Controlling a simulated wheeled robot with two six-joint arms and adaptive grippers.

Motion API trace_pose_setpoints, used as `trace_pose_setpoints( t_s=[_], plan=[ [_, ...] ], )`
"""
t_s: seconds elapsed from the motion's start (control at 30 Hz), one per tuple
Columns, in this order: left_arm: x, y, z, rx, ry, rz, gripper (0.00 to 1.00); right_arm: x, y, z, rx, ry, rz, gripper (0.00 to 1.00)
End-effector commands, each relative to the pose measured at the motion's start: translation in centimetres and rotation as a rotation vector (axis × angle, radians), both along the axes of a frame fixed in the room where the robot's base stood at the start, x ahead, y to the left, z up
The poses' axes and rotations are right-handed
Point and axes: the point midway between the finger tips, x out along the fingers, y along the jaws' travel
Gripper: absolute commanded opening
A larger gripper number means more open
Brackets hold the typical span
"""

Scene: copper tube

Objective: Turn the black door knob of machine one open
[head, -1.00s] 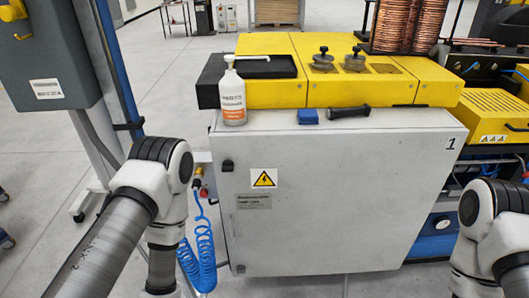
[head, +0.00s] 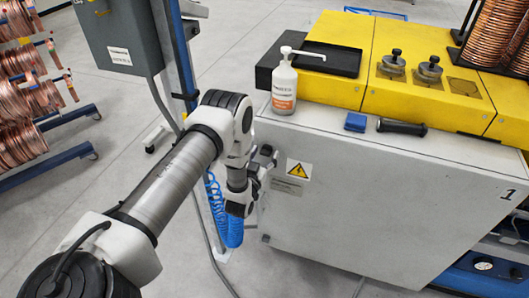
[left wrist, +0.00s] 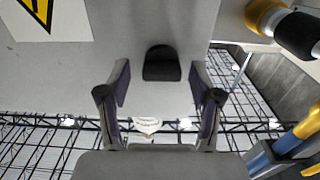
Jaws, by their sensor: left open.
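Machine one is a grey cabinet (head: 370,215) with a "1" at its top right and a yellow warning sign (head: 299,169) on its door. My left gripper (head: 264,167) is at the left edge of the door in the head view, left of the sign, and covers the black knob there. In the left wrist view the black knob (left wrist: 161,64) sits on the grey door, straight ahead and centred between the two spread fingers of my left gripper (left wrist: 160,95). The fingers are open and hold nothing. Whether they touch the knob is unclear. My right gripper is out of view.
A white pump bottle (head: 284,84), a blue block (head: 356,122) and a black-handled tool (head: 402,127) lie or stand on the cabinet top. A blue coiled hose (head: 217,197) hangs beside my left gripper. Copper coils (head: 28,95) stand at the far left.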

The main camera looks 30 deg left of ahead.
Motion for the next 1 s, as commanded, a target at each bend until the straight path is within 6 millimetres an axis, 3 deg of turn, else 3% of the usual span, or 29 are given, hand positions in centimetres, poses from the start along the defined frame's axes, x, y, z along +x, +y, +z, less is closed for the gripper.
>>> trace_pose_setpoints(
  t_s=[0.17, 0.37, 0.77, 1.0],
  plan=[
    [0.04, 0.02, -0.09, 0.0, 0.002, 0.0, 0.65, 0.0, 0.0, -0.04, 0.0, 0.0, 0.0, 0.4],
    [0.01, 0.03, -0.09, 0.0, 0.002, 0.001, 0.04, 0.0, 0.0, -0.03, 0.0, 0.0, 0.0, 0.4],
    [0.02, 0.0, -0.1, 0.034, 0.01, 0.001, 0.05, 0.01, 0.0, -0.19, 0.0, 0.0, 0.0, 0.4],
    [0.02, -0.04, -0.18, 0.15, 0.038, 0.001, 0.05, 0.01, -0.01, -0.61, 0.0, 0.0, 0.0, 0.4]
  ],
)
